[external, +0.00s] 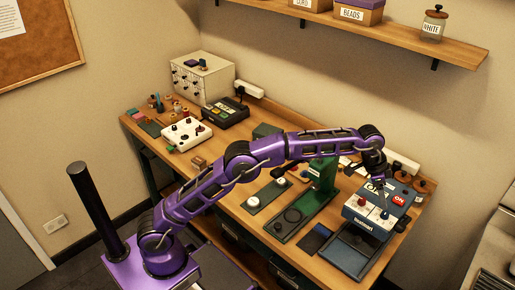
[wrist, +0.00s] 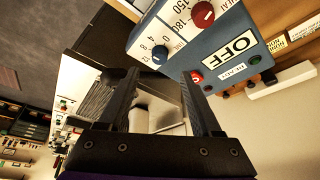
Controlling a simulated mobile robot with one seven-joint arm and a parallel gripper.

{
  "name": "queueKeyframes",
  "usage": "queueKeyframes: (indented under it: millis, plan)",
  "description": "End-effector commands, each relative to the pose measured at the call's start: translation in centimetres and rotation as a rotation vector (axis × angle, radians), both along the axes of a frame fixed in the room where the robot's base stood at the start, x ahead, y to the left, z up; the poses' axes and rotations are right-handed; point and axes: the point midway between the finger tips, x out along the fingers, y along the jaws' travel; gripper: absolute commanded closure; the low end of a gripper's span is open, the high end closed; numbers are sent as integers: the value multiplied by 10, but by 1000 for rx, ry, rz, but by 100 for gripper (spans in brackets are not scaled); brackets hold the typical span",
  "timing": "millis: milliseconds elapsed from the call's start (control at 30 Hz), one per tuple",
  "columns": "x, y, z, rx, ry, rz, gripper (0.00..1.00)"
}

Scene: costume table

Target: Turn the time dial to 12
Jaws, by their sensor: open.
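The blue press machine (external: 372,212) stands at the right end of the bench. Its front has a red dial (external: 361,202) and a blue dial (external: 385,214). In the wrist view, the machine's panel (wrist: 205,45) fills the upper right, with its red dial (wrist: 203,15) and a scale marked 4, 8 and 12 (wrist: 154,46). In the external view, my gripper (external: 384,203) is over the panel close to the blue dial; contact cannot be told.
A dark flat plate (external: 345,256) lies in front of the machine. A green press (external: 322,177) stands to the left. A shelf (external: 400,42) with boxes and a jar hangs above.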

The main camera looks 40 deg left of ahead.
Motion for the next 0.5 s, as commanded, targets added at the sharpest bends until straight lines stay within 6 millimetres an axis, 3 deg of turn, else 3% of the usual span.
queueKeyframes:
  millis: [33, 200, 500]
  plan:
    - [2, -4, -13, 2, 4, -1, 34]
    - [8, -14, -41, 1, 2, -1, 34]
    - [15, -22, -64, -1, -1, -1, 34]
